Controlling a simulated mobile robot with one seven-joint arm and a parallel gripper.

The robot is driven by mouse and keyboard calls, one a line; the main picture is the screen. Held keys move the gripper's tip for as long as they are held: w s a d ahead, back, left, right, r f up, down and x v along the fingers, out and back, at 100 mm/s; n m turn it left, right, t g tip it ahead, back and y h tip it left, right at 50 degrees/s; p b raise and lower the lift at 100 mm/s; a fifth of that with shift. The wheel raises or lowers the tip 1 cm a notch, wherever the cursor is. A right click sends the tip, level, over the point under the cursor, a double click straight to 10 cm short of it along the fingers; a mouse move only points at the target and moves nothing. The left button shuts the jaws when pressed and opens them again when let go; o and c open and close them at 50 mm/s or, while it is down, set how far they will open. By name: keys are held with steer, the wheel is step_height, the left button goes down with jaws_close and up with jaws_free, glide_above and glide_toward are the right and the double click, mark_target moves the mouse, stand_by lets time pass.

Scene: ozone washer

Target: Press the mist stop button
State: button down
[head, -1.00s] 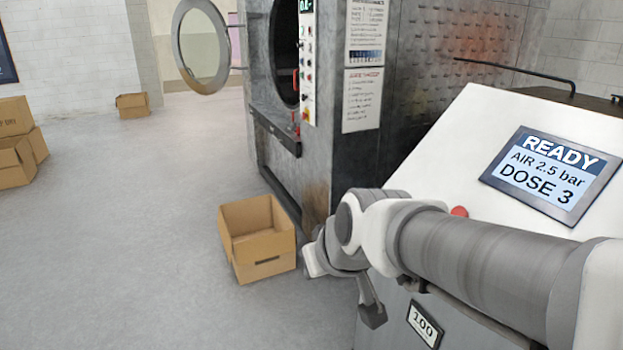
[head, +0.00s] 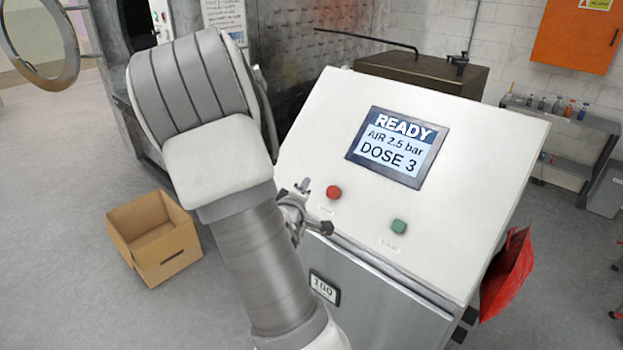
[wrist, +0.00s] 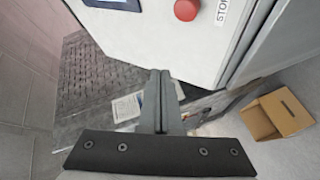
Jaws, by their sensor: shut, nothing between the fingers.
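The red stop button (head: 333,192) sits on the sloped white panel (head: 290,137), below and left of the screen. In the wrist view the red button (wrist: 187,9) is at the top, with a "STOP" label (wrist: 223,10) beside it. A green button (head: 399,226) is to its right on the panel. My gripper (head: 316,205) is partly hidden behind my arm, close to the panel's left edge near the red button. In the wrist view my gripper (wrist: 160,78) has its fingers together and empty, with tips below the red button in the picture, apart from it.
The screen (head: 397,147) reads READY, AIR 2.5 bar, DOSE 3. An open cardboard box (head: 168,252) stands on the floor at left. A red bag (head: 508,272) hangs at the panel's right side. A washer with an open round door (head: 20,65) stands behind.

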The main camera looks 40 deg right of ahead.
mark_target(333, 193)
steer(key=shift+s+d+r+n+h, duration=0.4)
steer(key=shift+s+d+r+h, duration=0.1)
steer(key=shift+d+h, duration=0.15)
steer(key=shift+d, duration=0.1)
steer(key=shift+w+d+f+b, duration=0.2)
steer(key=shift+d+f+b, duration=1.2)
steer(key=shift+d+f, duration=0.2)
steer(key=shift+w+d+f+b, duration=0.15)
steer(key=shift+d+f+b, duration=1.2)
steer(key=shift+d+f, duration=0.15)
steer(key=shift+f, duration=0.1)
steer(key=shift+d+f+b, duration=0.2)
steer(key=shift+d+b, duration=0.05)
steer(key=shift+b, duration=0.25)
